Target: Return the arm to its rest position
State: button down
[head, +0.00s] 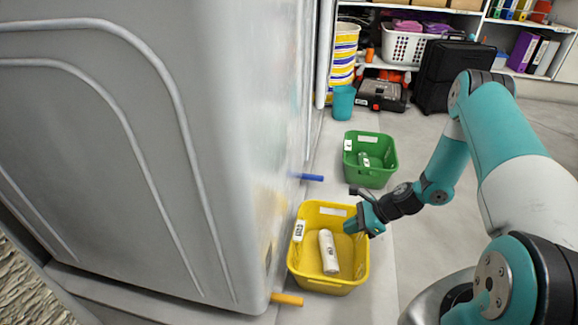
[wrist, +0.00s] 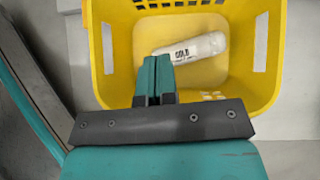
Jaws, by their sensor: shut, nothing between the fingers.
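My gripper (head: 352,225) is over the right rim of a yellow basket (head: 306,276). In the wrist view its fingers (wrist: 153,80) are shut together with nothing between them. A white bottle (head: 328,252) lies inside the yellow basket, apart from the fingers. It also shows in the wrist view (wrist: 192,47), with dark lettering on its side. My arm reaches in from the right of the head view, bent down toward the basket.
A green basket (head: 378,177) with a small item stands behind the yellow one. A large grey cabinet (head: 120,150) fills the left. A teal cup (head: 343,102), a toolbox (head: 382,95) and a black case (head: 447,75) stand farther back by shelves. Floor right of the baskets is clear.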

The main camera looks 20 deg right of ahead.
jog(key=a+r+n+g+p, duration=0.15)
jog(key=a+r+n, duration=0.35)
jog(key=r, duration=0.5)
jog(key=a+r+n+g+h+p, duration=0.15)
jog(key=a+r+n, duration=0.3)
jog(key=r, duration=0.55)
jog(key=a+r+n+p, duration=0.35)
jog(key=r+n, duration=0.25)
jog(key=r, duration=0.4)
jog(key=s+a+r+n+g+h+p, duration=0.1)
jog(key=s+a+r+n+p, duration=0.1)
jog(key=s+a+r+n, duration=0.6)
jog(key=s+a+r+n+h+p, duration=0.1)
jog(key=s+r+n+p, duration=0.2)
jog(key=s+r+n, duration=0.7)
notch_tip(320, 180, up, 39)
jog(key=s+m+p, duration=0.2)
jog(key=m+p, duration=0.1)
jog(key=p, duration=3.4)
jog(key=shift+s+r, duration=0.15)
jog(key=shift+s, duration=0.25)
